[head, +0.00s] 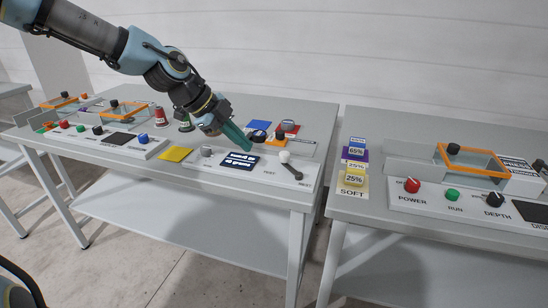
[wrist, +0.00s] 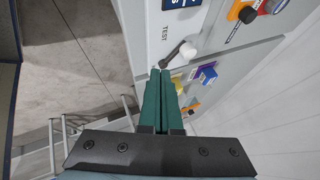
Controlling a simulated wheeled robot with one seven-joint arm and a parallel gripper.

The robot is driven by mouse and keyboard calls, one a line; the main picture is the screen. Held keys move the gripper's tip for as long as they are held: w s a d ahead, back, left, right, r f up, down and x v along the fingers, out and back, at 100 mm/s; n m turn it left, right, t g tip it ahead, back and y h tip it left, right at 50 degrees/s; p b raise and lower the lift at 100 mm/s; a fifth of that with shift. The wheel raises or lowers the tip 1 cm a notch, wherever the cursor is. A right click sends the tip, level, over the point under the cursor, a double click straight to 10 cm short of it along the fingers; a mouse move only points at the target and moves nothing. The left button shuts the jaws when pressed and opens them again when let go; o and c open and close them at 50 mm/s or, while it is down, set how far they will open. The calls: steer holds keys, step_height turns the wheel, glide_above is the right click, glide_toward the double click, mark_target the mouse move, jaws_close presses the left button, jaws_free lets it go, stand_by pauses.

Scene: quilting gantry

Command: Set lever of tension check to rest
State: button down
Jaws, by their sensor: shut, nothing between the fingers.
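The tension check is a white panel (head: 222,164) on the grey table, with a dark blue display (head: 240,161) and a TEST label. Its lever (head: 291,168) has a dark arm and a white round end, at the panel's right. The arm slants from the white end down toward the panel's front right corner. The lever also shows in the wrist view (wrist: 177,55), just beyond my fingertips. My gripper (head: 248,148) has green fingers, shut and empty, above the panel's back edge by the display. It looks apart from the lever; the exact gap is unclear.
Another panel with knobs (head: 459,205) is there.

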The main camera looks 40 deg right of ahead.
glide_toward(286, 168)
steer(key=s+f, duration=0.1)
steer(key=s+a+f, duration=0.1)
steer(key=f, duration=0.1)
steer(key=shift+s+f+p, duration=0.1)
steer(key=shift+f+p, duration=0.1)
steer(key=shift+p, duration=0.2)
steer(key=shift+w+d+r+p, duration=0.1)
steer(key=shift+w+d+p, duration=0.1)
steer(key=shift+d, duration=0.35)
steer(key=shift+w+d+r+p, duration=0.1)
steer(key=shift+w+d+p, duration=0.15)
steer(key=shift+d, duration=0.3)
steer(key=shift+w+d+f, duration=0.15)
steer(key=shift+w+d, duration=0.05)
steer(key=shift+d, duration=0.35)
